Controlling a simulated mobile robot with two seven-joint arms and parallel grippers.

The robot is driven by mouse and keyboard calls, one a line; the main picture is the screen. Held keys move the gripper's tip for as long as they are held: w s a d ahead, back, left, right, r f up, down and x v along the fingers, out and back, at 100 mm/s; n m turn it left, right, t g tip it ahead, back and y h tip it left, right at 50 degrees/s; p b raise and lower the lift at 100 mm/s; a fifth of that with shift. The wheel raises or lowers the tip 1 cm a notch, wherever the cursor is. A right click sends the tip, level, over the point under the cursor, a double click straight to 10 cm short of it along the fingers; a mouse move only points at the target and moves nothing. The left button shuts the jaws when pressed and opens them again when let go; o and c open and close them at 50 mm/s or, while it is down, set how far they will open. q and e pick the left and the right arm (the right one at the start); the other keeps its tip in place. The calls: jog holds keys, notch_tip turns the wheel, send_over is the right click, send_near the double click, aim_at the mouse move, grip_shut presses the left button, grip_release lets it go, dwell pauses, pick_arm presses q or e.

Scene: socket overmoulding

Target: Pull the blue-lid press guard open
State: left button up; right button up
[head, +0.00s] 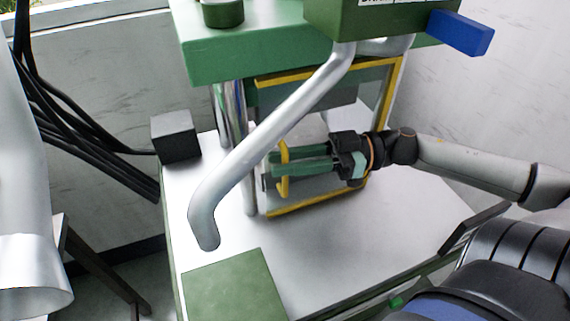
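The press (240,55) has a green body with a blue block (462,33) at its upper right. Its guard is a yellow-edged frame (325,72) around the opening below the green body. A yellow upright handle (284,187) stands at the guard's front. My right gripper (272,168) reaches in from the right, its two green fingers close together on either side of the handle. It appears shut on the handle, though the fingers hide part of the contact. The guard's inner part is partly hidden by the gripper and a bent bar. My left gripper is not in view.
A thick bent silver bar (270,130) slants down in front of the press. A dark grey box (176,137) sits at the table's back left. A green block (235,290) is at the front. The white tabletop (390,225) is clear to the right. Black cables hang at left.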

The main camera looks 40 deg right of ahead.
jog(key=shift+w+a, duration=0.1)
jog(key=shift+a, duration=0.1)
grip_shut()
dwell(1.4)
